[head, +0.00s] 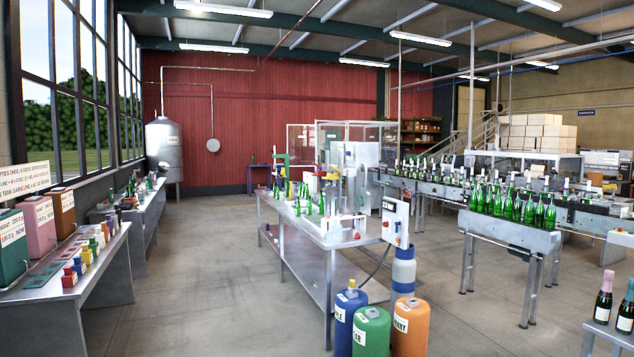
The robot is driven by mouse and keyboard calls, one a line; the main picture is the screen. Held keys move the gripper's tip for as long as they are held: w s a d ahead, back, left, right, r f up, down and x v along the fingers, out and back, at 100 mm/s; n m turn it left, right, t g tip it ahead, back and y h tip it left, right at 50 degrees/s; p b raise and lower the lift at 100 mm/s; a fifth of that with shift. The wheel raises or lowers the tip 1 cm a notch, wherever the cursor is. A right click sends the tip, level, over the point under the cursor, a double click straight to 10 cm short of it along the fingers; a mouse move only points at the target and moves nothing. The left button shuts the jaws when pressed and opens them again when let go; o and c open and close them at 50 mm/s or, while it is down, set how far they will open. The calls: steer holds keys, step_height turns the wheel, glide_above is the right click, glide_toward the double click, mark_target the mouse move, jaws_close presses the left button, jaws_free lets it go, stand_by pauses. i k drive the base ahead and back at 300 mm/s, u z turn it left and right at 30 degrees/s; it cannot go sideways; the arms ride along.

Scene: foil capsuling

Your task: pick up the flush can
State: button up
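No label that I can read says flush, so I cannot tell which container is the flush can. My gripper is not in view.
A steel table (315,235) with bottles and equipment stands mid-room. Blue (350,322), green (371,333) and orange (410,328) drums stand on the floor at its near end. A bottle conveyor (510,230) is at right. The floor (205,280) between left bench and table is clear.

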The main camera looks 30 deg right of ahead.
mark_target(337, 230)
steer(key=z, duration=0.45)
steer(key=i, duration=0.95)
steer(key=z, duration=0.95)
steer(key=i, duration=0.9)
steer(key=z, duration=0.2)
steer(key=i, duration=1.9)
steer(key=u, duration=0.95)
steer(key=i, duration=0.8)
steer(key=u, duration=0.65)
